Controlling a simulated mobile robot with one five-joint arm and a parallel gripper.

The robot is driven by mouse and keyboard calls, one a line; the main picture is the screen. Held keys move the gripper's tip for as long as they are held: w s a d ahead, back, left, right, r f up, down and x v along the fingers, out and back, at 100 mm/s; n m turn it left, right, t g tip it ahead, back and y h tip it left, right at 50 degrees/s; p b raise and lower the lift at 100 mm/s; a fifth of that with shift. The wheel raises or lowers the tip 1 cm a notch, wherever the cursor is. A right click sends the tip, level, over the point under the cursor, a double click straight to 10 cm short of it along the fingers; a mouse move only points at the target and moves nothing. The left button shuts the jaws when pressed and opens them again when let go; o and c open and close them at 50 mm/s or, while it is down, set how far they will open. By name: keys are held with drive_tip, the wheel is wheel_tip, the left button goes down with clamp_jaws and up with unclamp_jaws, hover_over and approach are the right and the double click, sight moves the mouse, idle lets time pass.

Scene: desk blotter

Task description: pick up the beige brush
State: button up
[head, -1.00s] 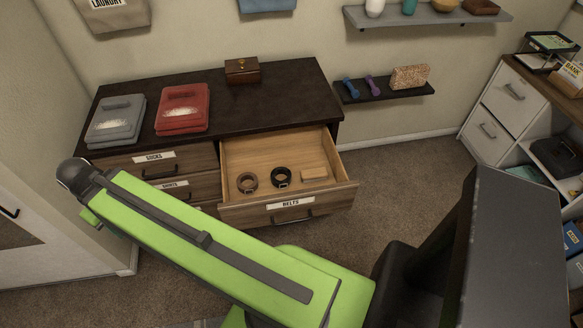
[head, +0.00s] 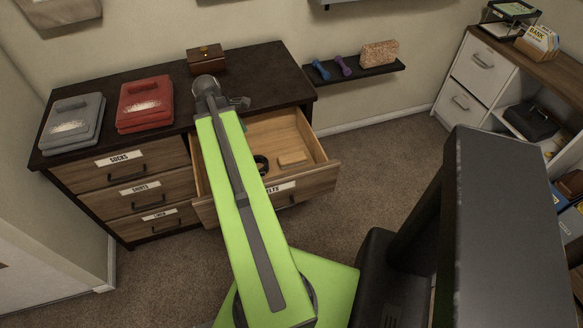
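A small beige block-like thing (head: 292,158), which looks like the beige brush, lies flat on the floor of the open top drawer (head: 323,178). Its bristles cannot be made out. My green arm reaches over the drawer's left part. A grey part at its far end, which seems to be my gripper (head: 238,102), is above the dresser top near the drawer's back edge, up and left of the beige thing and apart from it. Its fingers are too small and hidden to read. A dark rolled belt (head: 261,164) lies left of the beige thing, partly behind my arm.
The dresser top (head: 265,75) holds a grey folded stack (head: 72,124), a red folded stack (head: 145,103) and a wooden box (head: 206,60). A wall shelf (head: 355,74) with dumbbells and a speckled block is to the right. Carpet is clear right of the drawer.

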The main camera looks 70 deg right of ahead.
drive_tip(key=n+g, duration=0.1)
approach(292, 157)
drive_tip(key=b+x, duration=0.2)
drive_tip(key=b, duration=0.4)
drive_tip(key=b+x, duration=0.2)
drive_tip(key=b, duration=0.3)
drive_tip(key=shift+s+a+f+b, duration=0.15)
drive_tip(key=shift+s+f+b, duration=0.05)
drive_tip(key=shift+f+b, duration=0.2)
drive_tip(key=shift+s+f, duration=0.15)
drive_tip(key=shift+f, duration=0.15)
drive_tip(key=shift+r, duration=0.1)
drive_tip(key=b+x, duration=0.5)
drive_tip(key=shift+d+f, duration=0.2)
drive_tip(key=shift+d, duration=0.15)
drive_tip(key=shift+r, duration=0.2)
drive_tip(key=shift+f, duration=0.25)
